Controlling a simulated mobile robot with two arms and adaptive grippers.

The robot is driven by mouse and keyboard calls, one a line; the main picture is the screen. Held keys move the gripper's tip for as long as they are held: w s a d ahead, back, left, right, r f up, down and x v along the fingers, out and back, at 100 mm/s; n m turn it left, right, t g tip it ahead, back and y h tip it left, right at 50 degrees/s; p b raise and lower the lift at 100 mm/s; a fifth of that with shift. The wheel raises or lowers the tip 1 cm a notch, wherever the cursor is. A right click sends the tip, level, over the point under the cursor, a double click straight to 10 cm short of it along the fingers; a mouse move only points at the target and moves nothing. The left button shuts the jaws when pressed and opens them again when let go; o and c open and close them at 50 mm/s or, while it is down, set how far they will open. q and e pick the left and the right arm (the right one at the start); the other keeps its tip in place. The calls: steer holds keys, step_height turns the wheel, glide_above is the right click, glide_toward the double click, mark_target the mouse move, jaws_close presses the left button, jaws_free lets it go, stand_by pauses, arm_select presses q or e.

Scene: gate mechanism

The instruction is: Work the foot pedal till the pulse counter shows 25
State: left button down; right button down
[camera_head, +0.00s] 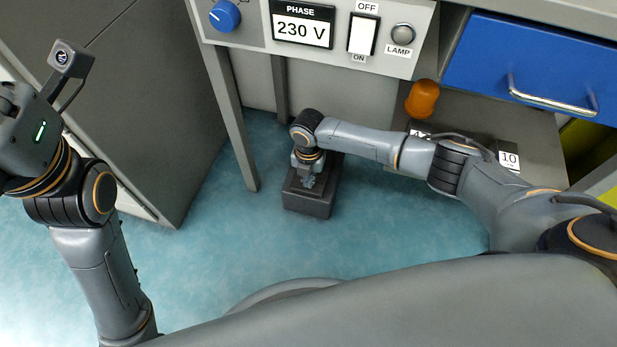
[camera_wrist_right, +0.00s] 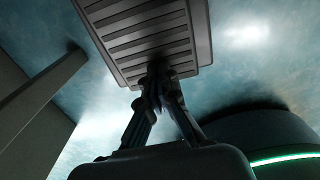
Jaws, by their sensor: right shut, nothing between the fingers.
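The foot pedal (camera_head: 308,202) is a dark block on the blue-green floor, below the front of the bench. In the right wrist view its ribbed top plate (camera_wrist_right: 150,40) fills the upper middle. My right gripper (camera_head: 309,182) points down at the pedal, shut and empty. In the right wrist view the closed fingertips (camera_wrist_right: 157,76) are at the plate's near edge; I cannot tell whether they touch or press it. My left wrist is at the left edge of the head view, its fingers outside the picture. A white card or display (camera_head: 508,158) reads 10; I cannot tell whether it is the pulse counter.
The bench panel has a blue knob (camera_head: 225,16), a PHASE display (camera_head: 301,27) reading 230 V, a switch (camera_head: 362,34) and a lamp (camera_head: 403,34). An orange beacon (camera_head: 422,98) stands on the shelf. A bench leg (camera_head: 232,125) is left of the pedal. A blue drawer (camera_head: 535,65) is at right.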

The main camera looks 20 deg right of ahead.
steer(key=shift+d+f, duration=0.1)
steer(key=shift+f, duration=0.3)
steer(key=shift+r, duration=0.1)
step_height(320, 180, up, 12)
stand_by(0.3)
stand_by(0.3)
